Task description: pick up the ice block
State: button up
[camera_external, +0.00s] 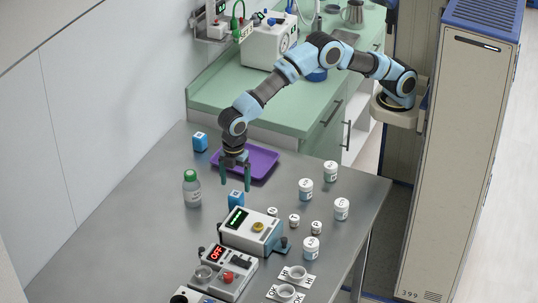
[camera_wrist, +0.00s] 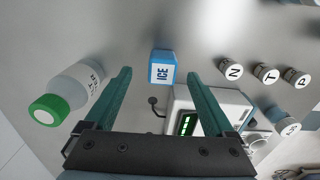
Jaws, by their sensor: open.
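The ice block (camera_wrist: 163,70) is a small blue cube with a white label reading ICE. In the wrist view it shows between my gripper's (camera_wrist: 158,74) two teal fingertips, a little beyond them. In the external view, a blue block (camera_external: 236,199) sits on the steel table just below my gripper (camera_external: 235,184), next to the white device, and matches it. My gripper points down, open and empty, with its fingers above the block. A second blue block (camera_external: 200,141) stands farther back; its label is too small to read.
A green-capped bottle (camera_external: 192,188) stands left of my gripper. A white device (camera_external: 250,232) with a green display stands close in front of the block. A purple tray (camera_external: 262,160) lies behind. Several small labelled jars (camera_external: 294,220) stand to the right.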

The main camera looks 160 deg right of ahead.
aim_at(236, 193)
jog(key=shift+w+a+f+p, duration=0.15)
jog(key=shift+f+p, duration=0.55)
jog(key=shift+f, duration=1.05)
jog(key=shift+w+a+f+p, duration=0.2)
jog(key=shift+f+p, duration=0.5)
jog(key=shift+f, duration=1.05)
jog(key=shift+d, duration=0.15)
grip_shut()
